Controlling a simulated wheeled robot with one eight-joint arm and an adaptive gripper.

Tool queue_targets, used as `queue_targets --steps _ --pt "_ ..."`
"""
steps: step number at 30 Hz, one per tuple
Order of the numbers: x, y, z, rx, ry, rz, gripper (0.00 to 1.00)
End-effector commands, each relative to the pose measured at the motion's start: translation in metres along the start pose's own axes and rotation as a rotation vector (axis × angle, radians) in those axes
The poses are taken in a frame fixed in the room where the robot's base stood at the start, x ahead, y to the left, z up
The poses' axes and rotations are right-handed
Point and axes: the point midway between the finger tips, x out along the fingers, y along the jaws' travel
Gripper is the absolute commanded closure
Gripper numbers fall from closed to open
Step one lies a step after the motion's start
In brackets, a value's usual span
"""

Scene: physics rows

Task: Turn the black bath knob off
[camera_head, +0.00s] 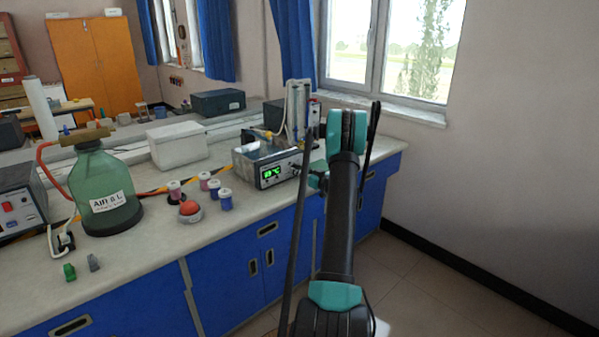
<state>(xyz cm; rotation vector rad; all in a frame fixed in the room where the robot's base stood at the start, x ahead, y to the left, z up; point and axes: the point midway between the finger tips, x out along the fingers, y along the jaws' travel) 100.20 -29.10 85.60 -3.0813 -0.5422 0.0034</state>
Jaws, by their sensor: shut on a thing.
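The bath (249,165) is a metal box on the bench with a green lit display (272,173) on its front. The black bath knob (296,168) is on the right part of that front, small and mostly covered by my gripper. My gripper (304,172) reaches in from the right, partly hidden behind my own dark and teal arm. Its fingers are at the knob and shut on it. The finger detail and the knob's turn angle are too small to make out.
Several small lidded jars (215,188) stand left of the bath. A green jug (105,190), a white box (177,145) and a dark box (217,102) are farther left and back. Blue cabinets (227,263) are below the bench. The floor (440,285) at right is clear.

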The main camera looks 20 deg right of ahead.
Motion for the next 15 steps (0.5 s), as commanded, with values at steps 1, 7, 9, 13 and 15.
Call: queue_targets --steps 1,7,9,13,15 --pt "-0.0004 -0.0005 0.0009 -0.010 -0.002 -0.001 0.98" --pt "-0.0004 -0.0005 0.0008 -0.030 -0.002 -0.001 0.98" --pt "-0.0004 -0.0005 0.0008 -0.031 -0.002 -0.001 0.98" --pt "-0.0003 -0.0005 0.0008 -0.031 -0.002 -0.001 0.98" --pt "-0.0003 -0.0004 0.0008 -0.030 -0.002 -0.001 0.98"
